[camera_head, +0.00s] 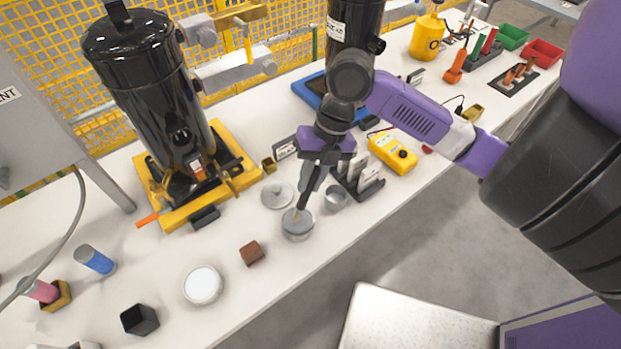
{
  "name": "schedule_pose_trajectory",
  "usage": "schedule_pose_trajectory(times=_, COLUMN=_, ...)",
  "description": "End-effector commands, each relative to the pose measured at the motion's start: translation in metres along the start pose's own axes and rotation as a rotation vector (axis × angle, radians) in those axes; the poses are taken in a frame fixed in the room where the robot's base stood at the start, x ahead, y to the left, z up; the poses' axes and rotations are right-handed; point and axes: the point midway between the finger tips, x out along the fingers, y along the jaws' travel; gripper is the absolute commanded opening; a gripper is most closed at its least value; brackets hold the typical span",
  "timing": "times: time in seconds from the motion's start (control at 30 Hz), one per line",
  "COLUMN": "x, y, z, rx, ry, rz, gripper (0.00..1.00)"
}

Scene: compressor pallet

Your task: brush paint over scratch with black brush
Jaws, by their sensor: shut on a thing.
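My gripper (317,172) points down over the middle of the white table and is shut on a dark brush (303,203). The brush slants down, and its lower end is at the top of a round grey pot (297,228); I cannot tell whether it touches the contents. A grey disc, perhaps a lid (277,195), lies just behind the pot. The black compressor tank (160,95) stands on a yellow pallet (172,214) to the left of my gripper. Small light marks show low on its front; I cannot tell which is the scratch.
A small grey cup (336,198) stands right of the pot. A black rack (366,187) and a yellow meter (392,154) are further right.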

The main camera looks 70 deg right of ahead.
Motion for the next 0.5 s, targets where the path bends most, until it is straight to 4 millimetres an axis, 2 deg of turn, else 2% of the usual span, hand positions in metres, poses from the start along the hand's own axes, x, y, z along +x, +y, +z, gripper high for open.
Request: schedule_pose_trajectory(times=0.5, x=0.0044, y=-0.0014, z=0.0006, rx=0.000, ry=0.000, rz=0.000, gripper=0.00)
